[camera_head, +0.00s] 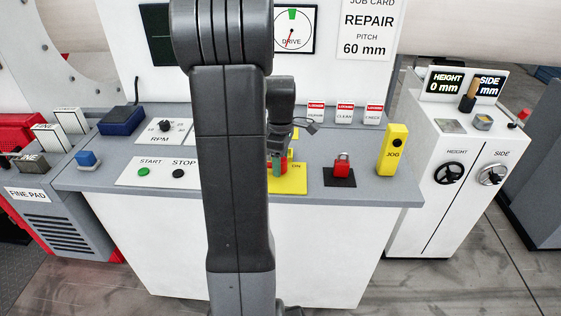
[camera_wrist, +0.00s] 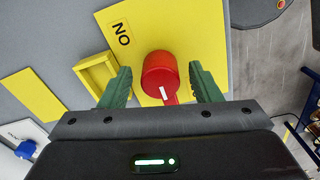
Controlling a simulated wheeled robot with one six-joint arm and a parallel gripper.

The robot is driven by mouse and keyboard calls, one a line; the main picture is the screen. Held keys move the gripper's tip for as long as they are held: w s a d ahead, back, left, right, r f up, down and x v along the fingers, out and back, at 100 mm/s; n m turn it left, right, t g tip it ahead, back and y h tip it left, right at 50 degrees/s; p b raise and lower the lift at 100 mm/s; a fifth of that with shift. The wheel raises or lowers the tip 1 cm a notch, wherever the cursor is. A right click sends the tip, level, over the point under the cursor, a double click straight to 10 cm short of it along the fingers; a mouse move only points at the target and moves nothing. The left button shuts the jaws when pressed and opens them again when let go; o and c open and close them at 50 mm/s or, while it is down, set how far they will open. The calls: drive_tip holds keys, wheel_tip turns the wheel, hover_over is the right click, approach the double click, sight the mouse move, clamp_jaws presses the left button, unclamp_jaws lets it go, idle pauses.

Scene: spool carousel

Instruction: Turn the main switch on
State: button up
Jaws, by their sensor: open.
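The main switch is a red rotary knob (camera_wrist: 159,72) on a yellow plate (camera_wrist: 195,28). Its white pointer mark faces down the wrist picture, away from the ON label (camera_wrist: 122,34) at the upper left. My gripper (camera_wrist: 160,69) is open, with one green finger on each side of the knob; gaps show between fingers and knob. In the head view, the yellow plate (camera_head: 288,186) stands out beside my arm, which hides most of the switch. My gripper (camera_head: 277,164) is over that plate there.
A hollow yellow bracket (camera_wrist: 95,73) stands left of the knob. A red padlock (camera_head: 342,164) on a dark pad and a yellow JOG block (camera_head: 393,150) are to the right. START (camera_head: 143,172) and STOP (camera_head: 178,173) buttons are left on the grey console top.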

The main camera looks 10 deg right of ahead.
drive_tip(key=shift+f, duration=0.45)
drive_tip(key=shift+c, duration=0.3)
drive_tip(key=c, duration=0.9)
